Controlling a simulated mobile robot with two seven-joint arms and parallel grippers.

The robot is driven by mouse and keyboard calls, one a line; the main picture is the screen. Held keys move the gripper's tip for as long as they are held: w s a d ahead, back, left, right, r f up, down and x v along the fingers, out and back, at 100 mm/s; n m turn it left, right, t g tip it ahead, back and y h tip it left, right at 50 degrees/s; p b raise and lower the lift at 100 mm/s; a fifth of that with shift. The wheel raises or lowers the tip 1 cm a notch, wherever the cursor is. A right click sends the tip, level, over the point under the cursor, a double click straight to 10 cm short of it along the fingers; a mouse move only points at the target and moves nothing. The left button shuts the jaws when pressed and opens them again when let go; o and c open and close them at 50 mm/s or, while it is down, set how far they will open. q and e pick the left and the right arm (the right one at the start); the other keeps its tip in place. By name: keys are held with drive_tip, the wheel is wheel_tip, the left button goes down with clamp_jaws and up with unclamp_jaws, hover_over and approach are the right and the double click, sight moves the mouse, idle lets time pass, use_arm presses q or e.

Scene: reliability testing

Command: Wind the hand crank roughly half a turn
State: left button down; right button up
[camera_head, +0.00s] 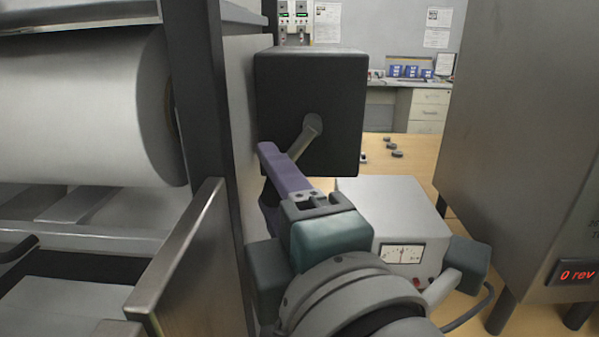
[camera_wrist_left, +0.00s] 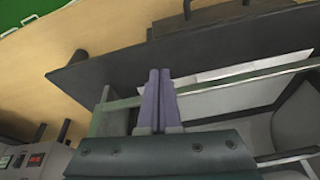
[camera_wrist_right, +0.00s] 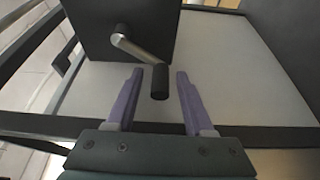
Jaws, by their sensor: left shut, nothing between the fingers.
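The hand crank shows in the head view as a pale metal arm (camera_head: 304,140) on the side of a dark box (camera_head: 310,75); its handle end is hidden behind my right gripper. In the right wrist view the crank's dark handle (camera_wrist_right: 159,82) hangs at the end of the metal arm (camera_wrist_right: 136,48). My right gripper (camera_wrist_right: 158,78) is open, with its purple fingers on either side of the handle and gaps showing. It also shows in the head view (camera_head: 270,165). My left gripper (camera_wrist_left: 159,72) is shut and empty in the left wrist view, away from the crank.
A large pale roller (camera_head: 80,110) lies in a frame at the left, with a dark post (camera_head: 198,110) beside the crank box. A grey meter box (camera_head: 385,205) stands on the wooden table. A grey cabinet (camera_head: 520,130) with a display reading "0 rev" (camera_head: 577,273) stands at the right.

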use_arm(q)
drive_tip(key=shift+d+f+b, duration=0.1)
drive_tip(key=shift+f+b, duration=0.35)
drive_tip(key=shift+b, duration=0.05)
use_arm(e)
drive_tip(key=v, duration=1)
